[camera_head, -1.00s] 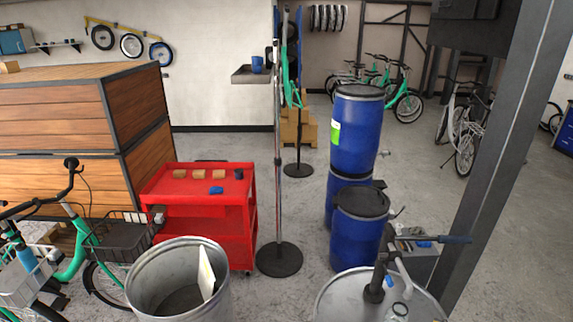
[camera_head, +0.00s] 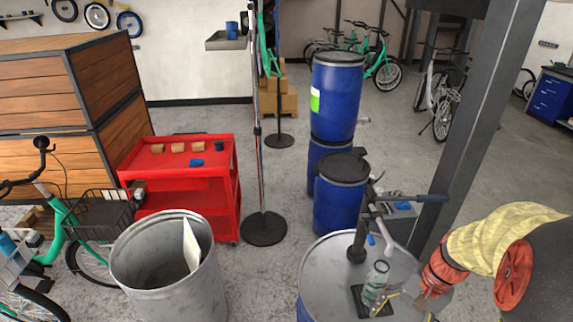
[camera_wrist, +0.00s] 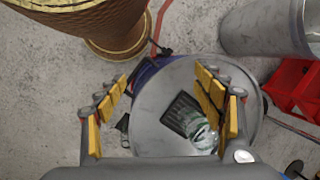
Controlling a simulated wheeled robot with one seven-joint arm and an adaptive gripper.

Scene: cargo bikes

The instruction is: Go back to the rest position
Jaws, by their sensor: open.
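My gripper (camera_wrist: 161,75) is open in the wrist view, its two yellow-padded fingers spread wide. It points down over a round grey drum top (camera_wrist: 155,115). A clear glass jar (camera_wrist: 203,135) stands on a dark square pad (camera_wrist: 178,108) there, close to the right finger in the picture. Nothing is seen gripped. In the head view the same drum top (camera_head: 330,265) is at the bottom centre, with the jar (camera_head: 376,282) and the pad (camera_head: 360,296) on it.
An upright stand with handlebars (camera_head: 385,215) rises by the drum. Blue barrels (camera_head: 338,105) stand behind it. A metal bin (camera_head: 170,290), red cart (camera_head: 190,185) and bicycle (camera_head: 60,230) are left. A grey post (camera_head: 480,130) stands right. Yellow-and-red shapes (camera_head: 500,235) fill the lower right.

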